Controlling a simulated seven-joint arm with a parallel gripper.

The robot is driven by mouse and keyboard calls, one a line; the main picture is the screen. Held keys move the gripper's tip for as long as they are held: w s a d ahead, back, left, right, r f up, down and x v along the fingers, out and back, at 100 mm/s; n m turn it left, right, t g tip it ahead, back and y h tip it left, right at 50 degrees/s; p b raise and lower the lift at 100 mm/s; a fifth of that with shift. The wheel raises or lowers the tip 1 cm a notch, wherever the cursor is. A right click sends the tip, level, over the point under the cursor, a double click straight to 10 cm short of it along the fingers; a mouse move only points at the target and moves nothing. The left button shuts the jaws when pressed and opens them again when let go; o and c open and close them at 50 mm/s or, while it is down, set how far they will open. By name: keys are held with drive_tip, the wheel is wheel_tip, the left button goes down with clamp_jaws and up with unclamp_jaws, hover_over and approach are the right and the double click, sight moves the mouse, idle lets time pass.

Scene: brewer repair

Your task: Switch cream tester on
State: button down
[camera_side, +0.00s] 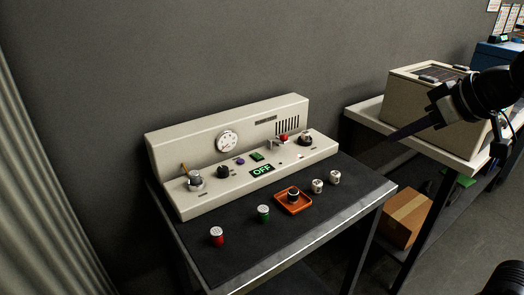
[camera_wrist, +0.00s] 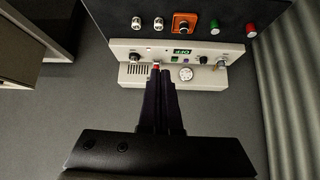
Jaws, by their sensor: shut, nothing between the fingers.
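The cream tester (camera_side: 185,145) stands at the back of a dark-topped table, and its display (camera_side: 262,169) reads OFF in green. A red-topped part (camera_side: 284,138) sits on it at the right, with a green part (camera_side: 257,156) and a purple part (camera_side: 239,161) near the middle. My gripper (camera_side: 394,136) is shut and empty, in the air to the right of the tester. In the wrist view the tester (camera_wrist: 217,76) appears upside down, and the shut fingertips (camera_wrist: 161,72) overlap its picture near the red part, hiding some of the panel.
An orange tray (camera_side: 280,202) holds a dark-and-metal knob. A beige box (camera_side: 405,100) is on a side bench; a cardboard box (camera_side: 405,220) is below.

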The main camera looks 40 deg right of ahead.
drive_tip(key=w+a+r, duration=0.1)
drive_tip(key=w, duration=0.9)
drive_tip(key=w+a+r, duration=0.1)
drive_tip(key=w+r, duration=0.1)
drive_tip(key=w, duration=0.8)
drive_tip(key=w+a+f+g, duration=0.1)
drive_tip(key=w+a+f, duration=0.2)
drive_tip(key=w+f, duration=0.7)
drive_tip(key=shift+w+a+f+n, duration=0.25)
drive_tip(key=shift+a+f+n, duration=0.15)
drive_tip(key=shift+f, duration=0.4)
hover_over(258, 155)
drive_tip(key=s, duration=0.3)
drive_tip(key=f, duration=0.7)
drive_tip(key=shift+w+a+f, duration=0.1)
drive_tip(key=shift+w+f, duration=0.1)
wheel_tip(258, 155, down, 3)
drive_tip(key=shift+f, duration=0.75)
